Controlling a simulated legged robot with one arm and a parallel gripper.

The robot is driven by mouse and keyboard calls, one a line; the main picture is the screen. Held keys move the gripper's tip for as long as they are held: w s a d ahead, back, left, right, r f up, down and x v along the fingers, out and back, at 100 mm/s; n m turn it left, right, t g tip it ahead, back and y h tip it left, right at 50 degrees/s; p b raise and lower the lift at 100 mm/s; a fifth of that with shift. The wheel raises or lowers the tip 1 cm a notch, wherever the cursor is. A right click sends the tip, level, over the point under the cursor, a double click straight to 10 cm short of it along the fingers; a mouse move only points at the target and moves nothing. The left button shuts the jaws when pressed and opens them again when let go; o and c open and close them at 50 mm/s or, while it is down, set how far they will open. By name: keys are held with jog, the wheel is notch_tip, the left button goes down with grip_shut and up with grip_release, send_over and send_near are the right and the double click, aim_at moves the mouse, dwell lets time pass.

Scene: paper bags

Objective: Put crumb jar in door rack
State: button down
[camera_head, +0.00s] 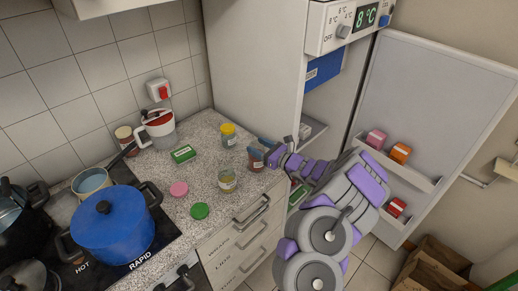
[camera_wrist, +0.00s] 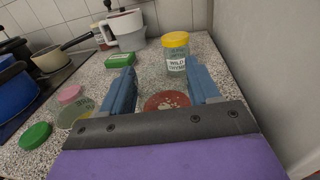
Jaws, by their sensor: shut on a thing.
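My gripper (camera_head: 257,156) has blue fingers and is at the right edge of the counter. In the wrist view the fingers (camera_wrist: 158,92) are shut around a round red-brown top with pale specks (camera_wrist: 166,101). It appears to be the crumb jar, but its body and label are mostly hidden. The fridge door (camera_head: 440,110) stands open at the right. Its upper door rack (camera_head: 421,182) holds a pink item (camera_head: 376,138) and an orange item (camera_head: 400,153). The lower door rack (camera_head: 385,214) holds a red item (camera_head: 396,207).
A yellow-lidded jar (camera_head: 228,135), a glass jar (camera_head: 228,181), a green box (camera_head: 183,154), a pink lid (camera_head: 179,189) and a green lid (camera_head: 200,211) sit on the counter. A blue pot (camera_head: 112,225) is on the hob. The fridge side wall (camera_head: 250,70) stands beside the counter.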

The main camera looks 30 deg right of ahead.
jog(key=shift+s+d, duration=0.1)
jog(key=shift+d, duration=0.2)
jog(key=c, duration=0.5)
grip_release()
jog(key=shift+d, duration=0.2)
jog(key=shift+c, duration=0.2)
jog(key=o, duration=0.3)
jog(key=shift+a, duration=0.35)
